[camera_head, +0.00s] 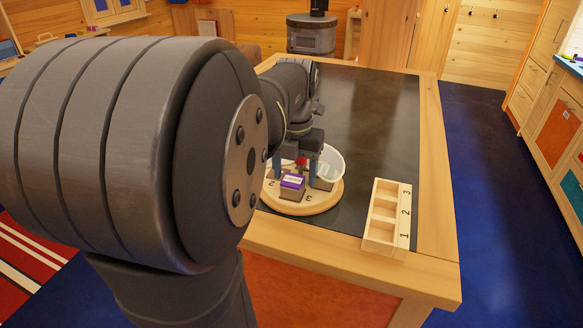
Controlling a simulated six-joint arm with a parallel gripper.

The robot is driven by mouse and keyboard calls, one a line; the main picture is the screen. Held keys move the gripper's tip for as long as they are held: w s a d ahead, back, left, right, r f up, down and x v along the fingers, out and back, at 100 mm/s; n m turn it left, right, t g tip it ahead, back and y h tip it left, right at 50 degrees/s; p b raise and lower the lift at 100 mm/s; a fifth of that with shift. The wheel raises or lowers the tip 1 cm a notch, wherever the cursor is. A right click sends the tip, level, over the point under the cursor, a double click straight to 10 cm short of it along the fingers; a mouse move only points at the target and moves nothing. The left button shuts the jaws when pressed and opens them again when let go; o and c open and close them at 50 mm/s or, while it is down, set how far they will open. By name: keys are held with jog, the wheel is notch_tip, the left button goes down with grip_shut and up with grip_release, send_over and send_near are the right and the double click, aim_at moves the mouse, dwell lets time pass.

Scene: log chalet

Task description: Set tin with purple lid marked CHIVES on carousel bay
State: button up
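A tin with a purple lid (292,181) and a brownish body stands upright on the round wooden carousel (303,209), toward its near side. Its lid text is too small to read. The carousel has numbers on its top; a 3 shows to the right of the tin and a 2 to the left. My gripper (295,170) points down just above and behind the tin. Its two fingers are spread apart, one on each side of the tin in the picture. I see no clear contact. My arm hides the carousel's left and far parts.
A small red thing (301,161) shows between my fingers, behind the tin. A whitish bowl-like container (332,163) is at the carousel's right back. A wooden rack (381,233) numbered 1, 2, 3 stands to the right. The dark tabletop (372,110) is clear further back.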

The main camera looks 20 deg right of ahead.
jog(key=shift+r, duration=0.1)
notch_tip(320, 180, up, 12)
dwell(0.5)
send_over(294, 176)
jog(key=shift+f, duration=4.25)
jog(key=shift+f, duration=0.1)
